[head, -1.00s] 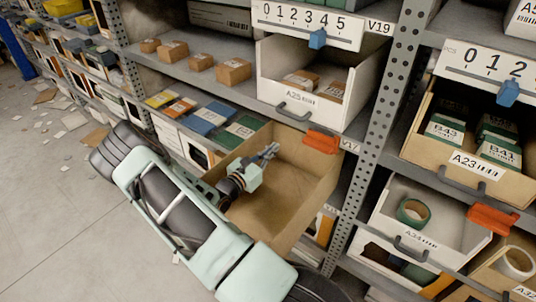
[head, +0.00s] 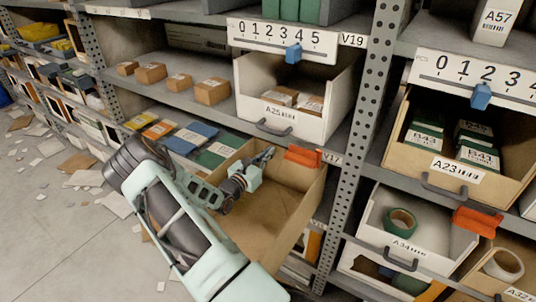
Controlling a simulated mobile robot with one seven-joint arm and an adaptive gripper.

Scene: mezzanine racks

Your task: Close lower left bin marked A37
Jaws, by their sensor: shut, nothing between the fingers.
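A brown cardboard bin (head: 297,196) is pulled far out of the lower left shelf, below the white bin A25. It looks empty, and its front and any label are hidden behind my arm, so I cannot read A37 on it. My gripper (head: 268,153) is shut and empty, at the back left part of this open bin. It points away toward the shelf, and I cannot tell whether it touches the bin.
White bin A25 (head: 281,114) sits above, with an orange clip (head: 304,157) below it. A perforated post (head: 352,140) stands to the right, beside bins A23 (head: 454,172) and A34 (head: 443,243). Flat packs (head: 190,137) lie left. Papers litter the floor.

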